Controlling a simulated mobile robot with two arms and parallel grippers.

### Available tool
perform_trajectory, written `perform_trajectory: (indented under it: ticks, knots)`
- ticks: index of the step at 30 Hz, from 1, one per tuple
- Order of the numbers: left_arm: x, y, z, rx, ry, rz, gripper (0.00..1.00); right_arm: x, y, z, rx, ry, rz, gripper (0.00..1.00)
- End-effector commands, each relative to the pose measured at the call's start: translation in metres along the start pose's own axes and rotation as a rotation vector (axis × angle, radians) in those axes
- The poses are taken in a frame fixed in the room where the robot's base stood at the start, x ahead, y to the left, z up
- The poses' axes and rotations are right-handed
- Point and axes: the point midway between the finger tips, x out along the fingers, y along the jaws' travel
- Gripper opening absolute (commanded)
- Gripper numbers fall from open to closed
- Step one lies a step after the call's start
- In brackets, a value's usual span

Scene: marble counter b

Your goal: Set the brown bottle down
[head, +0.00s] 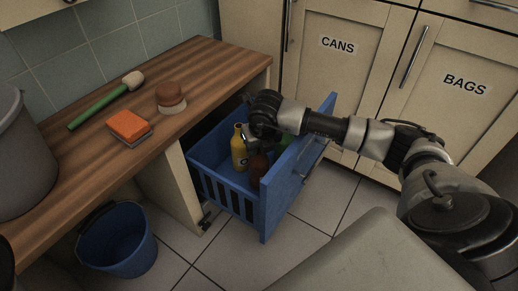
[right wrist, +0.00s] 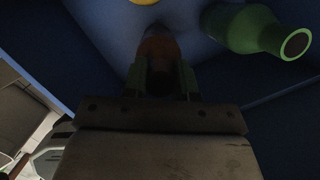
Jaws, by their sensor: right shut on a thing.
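The brown bottle (head: 258,168) is inside the blue pull-out drawer (head: 266,215), low near its front panel. My right gripper (head: 264,146) reaches down into the drawer from above and is shut on the bottle. In the right wrist view the brown bottle (right wrist: 159,45) lies between the two fingers of my gripper (right wrist: 161,72). The gripper hides part of the bottle, and I cannot tell whether its base touches the drawer floor. My left gripper is not in view.
A yellow bottle (head: 239,150) stands left of the brown one. A green bottle (right wrist: 245,28) is to its right in the wrist view. The wooden counter holds a sponge (head: 129,125), a green-handled brush (head: 105,101) and a round brown object (head: 171,95). A blue bucket (head: 119,243) stands on the floor.

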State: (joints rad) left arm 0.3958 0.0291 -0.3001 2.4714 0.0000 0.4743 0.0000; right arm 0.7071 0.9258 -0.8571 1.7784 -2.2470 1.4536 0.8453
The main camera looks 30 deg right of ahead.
Motion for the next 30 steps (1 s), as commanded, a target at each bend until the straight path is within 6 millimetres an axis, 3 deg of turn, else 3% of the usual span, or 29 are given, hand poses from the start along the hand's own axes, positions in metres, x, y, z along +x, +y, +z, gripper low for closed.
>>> perform_trajectory:
  ticks: [9, 10, 15, 24, 27, 30]
  knots:
    - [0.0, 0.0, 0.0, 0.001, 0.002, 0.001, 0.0, 0.002, 0.0, -0.001, 0.0, -0.001, 0.0, 0.0]
    - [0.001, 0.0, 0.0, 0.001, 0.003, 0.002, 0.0, 0.002, 0.0, 0.0, 0.0, -0.001, 0.0, 0.31]
    - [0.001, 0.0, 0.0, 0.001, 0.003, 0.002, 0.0, 0.001, 0.0, 0.0, 0.0, -0.001, 0.0, 0.54]
    - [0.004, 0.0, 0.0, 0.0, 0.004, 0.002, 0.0, -0.002, 0.0, 0.001, 0.0, -0.001, 0.0, 0.54]
    - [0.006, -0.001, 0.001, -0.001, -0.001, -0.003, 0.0, -0.013, 0.0, 0.002, 0.001, -0.002, 0.0, 0.54]
    - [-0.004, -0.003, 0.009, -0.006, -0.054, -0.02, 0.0, -0.033, -0.001, 0.003, 0.0, -0.003, 0.0, 0.54]
